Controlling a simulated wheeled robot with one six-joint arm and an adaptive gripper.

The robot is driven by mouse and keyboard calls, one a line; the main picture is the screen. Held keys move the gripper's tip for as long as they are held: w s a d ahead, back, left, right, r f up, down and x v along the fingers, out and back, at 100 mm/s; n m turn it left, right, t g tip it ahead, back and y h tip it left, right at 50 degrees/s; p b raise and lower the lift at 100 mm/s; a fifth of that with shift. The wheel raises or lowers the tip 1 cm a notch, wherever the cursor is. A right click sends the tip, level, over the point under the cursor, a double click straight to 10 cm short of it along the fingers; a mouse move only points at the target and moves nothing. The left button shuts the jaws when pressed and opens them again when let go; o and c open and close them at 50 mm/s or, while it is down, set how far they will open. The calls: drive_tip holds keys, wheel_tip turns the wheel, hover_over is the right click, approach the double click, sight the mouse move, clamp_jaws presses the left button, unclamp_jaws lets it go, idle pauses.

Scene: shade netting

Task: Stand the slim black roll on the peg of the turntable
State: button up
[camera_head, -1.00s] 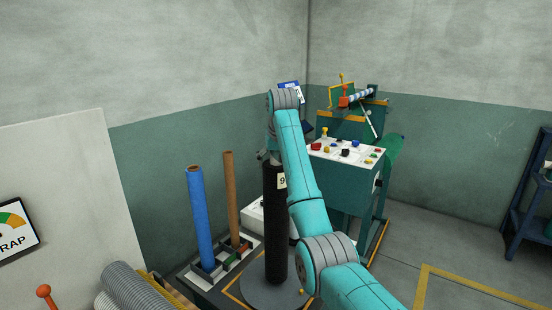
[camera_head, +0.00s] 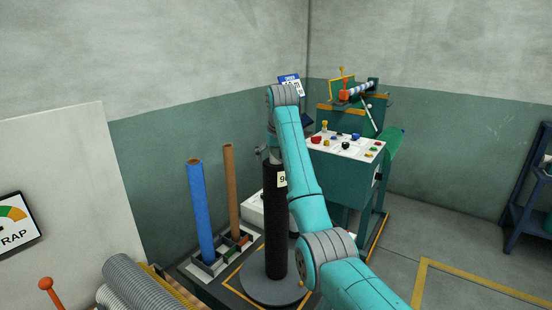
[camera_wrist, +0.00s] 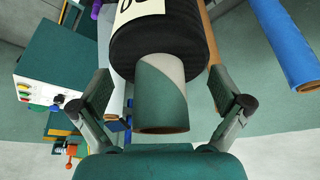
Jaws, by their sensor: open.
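The slim black roll (camera_head: 276,225) stands upright on the round grey turntable (camera_head: 252,287) in the head view, with a pale label near its top. The turntable's peg is not visible. In the wrist view the roll's black end (camera_wrist: 180,35) and its bare core tube (camera_wrist: 162,97), part green and part grey, show close up. My gripper (camera_wrist: 160,92) is open, with one finger on each side of the core tube and visible gaps to both. In the head view the gripper is mostly hidden behind my arm, at the roll's top.
A blue roll (camera_head: 201,210) and a brown tube (camera_head: 232,190) stand in a slotted rack left of the turntable. Grey ribbed rolls (camera_head: 135,285) lie at the lower left. A green control console (camera_head: 345,175) stands behind at the right. Open floor lies right of it.

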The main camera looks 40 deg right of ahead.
wheel_tip(320, 180, up, 10)
idle(0.5)
drive_tip(key=shift+r, duration=0.1)
